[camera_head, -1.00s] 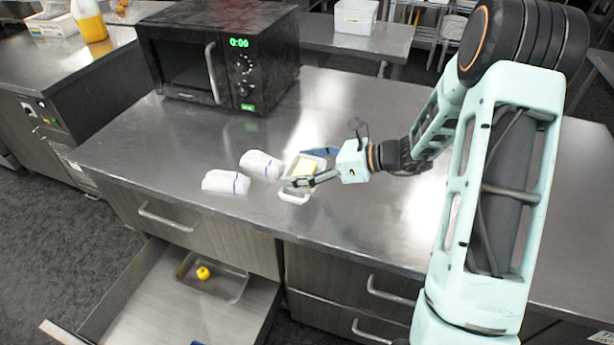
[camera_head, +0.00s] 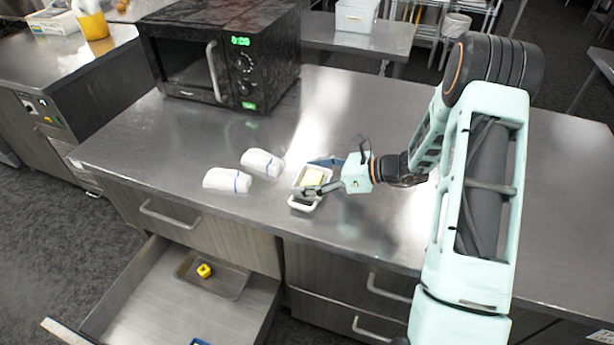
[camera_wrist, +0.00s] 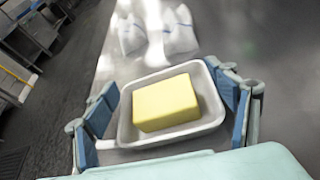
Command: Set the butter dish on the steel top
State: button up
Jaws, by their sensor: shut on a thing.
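The butter dish (camera_head: 298,203) is a white dish with a handle at its near end and a yellow block of butter (camera_head: 313,177) inside. It is at the front middle of the steel top (camera_head: 380,235), and I cannot tell whether it touches the surface. In the wrist view the dish (camera_wrist: 126,128) lies between my blue-padded fingers, with the butter (camera_wrist: 166,103) in it. My gripper (camera_head: 322,176) is shut on the dish across its sides; it also shows in the wrist view (camera_wrist: 170,118).
A black microwave (camera_head: 220,55) stands at the back left. An open drawer (camera_head: 150,305) below holds a metal tray (camera_head: 228,281) with a small yellow thing (camera_head: 204,271).

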jog(key=shift+f, duration=0.25)
jog(key=o, duration=1.3)
jog(key=shift+r, duration=0.1)
jog(key=shift+r, duration=0.15)
jog(key=shift+d+r, duration=0.1)
jog(key=shift+d, duration=0.1)
jog(key=v, duration=1.1)
jog(key=shift+s+d+r+b, duration=0.1)
jog(key=shift+s+d+b, duration=0.05)
jog(key=shift+d+b, duration=0.2)
